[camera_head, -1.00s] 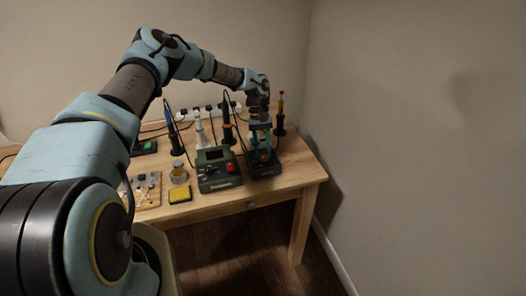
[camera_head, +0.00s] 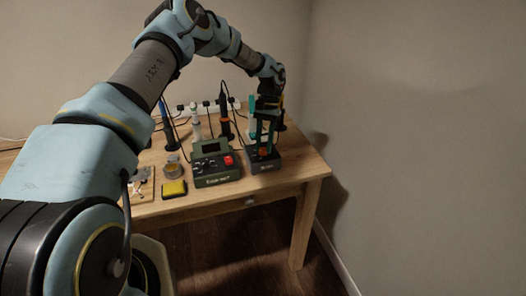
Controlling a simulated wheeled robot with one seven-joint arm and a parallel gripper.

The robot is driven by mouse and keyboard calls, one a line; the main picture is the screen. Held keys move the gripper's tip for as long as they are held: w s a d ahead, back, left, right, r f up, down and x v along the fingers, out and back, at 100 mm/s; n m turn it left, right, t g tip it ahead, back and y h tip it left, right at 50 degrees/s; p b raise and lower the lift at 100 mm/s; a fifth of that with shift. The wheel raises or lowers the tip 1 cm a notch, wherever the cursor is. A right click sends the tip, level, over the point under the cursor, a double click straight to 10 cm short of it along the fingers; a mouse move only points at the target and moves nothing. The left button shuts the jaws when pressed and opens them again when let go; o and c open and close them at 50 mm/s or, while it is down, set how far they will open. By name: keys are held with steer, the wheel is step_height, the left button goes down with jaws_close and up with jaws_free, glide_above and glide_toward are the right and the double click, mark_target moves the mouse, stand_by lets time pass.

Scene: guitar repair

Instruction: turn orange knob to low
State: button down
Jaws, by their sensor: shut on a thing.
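The orange knob (camera_head: 263,151) is on the top of a small black unit (camera_head: 265,167) near the right end of the workbench.
A green station (camera_head: 216,165) with a red knob (camera_head: 228,160) stands just left of the black unit. A yellow sponge (camera_head: 174,188) and a small jar (camera_head: 172,164) lie farther left. Soldering irons in holders (camera_head: 226,128) stand behind. The bench's right end (camera_head: 312,168) is clear.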

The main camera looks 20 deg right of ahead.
steer(key=shift+s+d+m+t+y+b, duration=0.1)
steer(key=shift+m+t+y+b, duration=0.35)
steer(key=shift+m, duration=0.7)
steer(key=shift+s+d+m+t+y+b, duration=0.2)
steer(key=shift+m+b, duration=0.35)
steer(key=shift+m, duration=0.6)
steer(key=shift+w+a, duration=0.1)
steer(key=shift+w, duration=0.05)
steer(key=c, duration=0.5)
jaws_free()
steer(key=shift+c, duration=0.2)
steer(key=b+v, duration=0.3)
steer(key=v, duration=0.7)
steer(key=shift+r, duration=0.45)
